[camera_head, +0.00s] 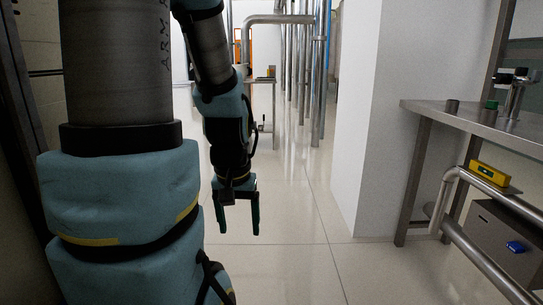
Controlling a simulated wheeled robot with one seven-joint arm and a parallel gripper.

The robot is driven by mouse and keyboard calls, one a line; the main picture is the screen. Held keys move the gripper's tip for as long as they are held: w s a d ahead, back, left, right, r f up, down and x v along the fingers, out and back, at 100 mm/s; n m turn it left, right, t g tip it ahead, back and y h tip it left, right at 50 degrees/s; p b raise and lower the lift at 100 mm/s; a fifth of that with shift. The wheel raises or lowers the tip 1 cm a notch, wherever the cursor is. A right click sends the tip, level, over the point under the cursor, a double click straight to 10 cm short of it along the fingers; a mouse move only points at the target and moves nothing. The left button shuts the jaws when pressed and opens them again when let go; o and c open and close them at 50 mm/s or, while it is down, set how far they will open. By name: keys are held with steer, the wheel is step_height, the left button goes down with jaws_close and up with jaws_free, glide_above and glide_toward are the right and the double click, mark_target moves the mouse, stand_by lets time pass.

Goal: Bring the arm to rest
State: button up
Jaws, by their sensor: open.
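My gripper (238,222) hangs at the end of my arm, left of the picture's middle. Its two dark green fingers point down and stand apart. Nothing shows between them, only the pale floor behind. My arm, in light blue covers, fills the left side of the view and hides what lies behind it.
A metal bench (450,112) stands at the right, with a tap (516,95) and small items on it. Below are steel pipes (490,200), a yellow level (488,175) and a grey box (505,240). A white wall (360,120) stands left of the bench. The tiled floor (290,270) is clear.

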step_height(320, 180, up, 32)
steer(key=p, duration=2.9)
steer(key=shift+w+d+f+p, duration=0.15)
steer(key=shift+f+p, duration=0.1)
steer(key=shift+p, duration=0.15)
steer(key=shift+c, duration=0.2)
